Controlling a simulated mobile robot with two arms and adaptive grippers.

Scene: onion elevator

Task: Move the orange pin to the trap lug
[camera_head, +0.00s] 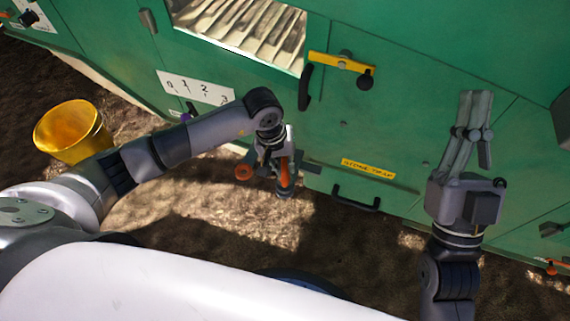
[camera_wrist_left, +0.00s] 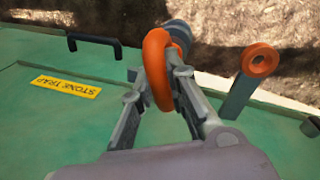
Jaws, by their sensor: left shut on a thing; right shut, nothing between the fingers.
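The orange pin (camera_head: 284,172) has an orange ring handle (camera_wrist_left: 158,70) and a thick dark grey end (camera_wrist_left: 179,36). My left gripper (camera_head: 275,160) is shut on it in front of the green machine; the fingers close on the ring. A grey upright bar topped by an orange ring (camera_wrist_left: 258,62), which looks like the trap lug, stands to the right in the left wrist view, apart from the pin. The ring also shows left of my gripper in the head view (camera_head: 243,172). My right gripper (camera_head: 475,100) is shut and empty before the machine's right side.
A yellow stone trap label (camera_head: 367,168) and a black handle (camera_head: 356,198) are on the green panel. A yellow lever (camera_head: 342,63) and a numbered white plate (camera_head: 195,87) are above. A yellow bucket (camera_head: 72,132) stands on the dirt at left.

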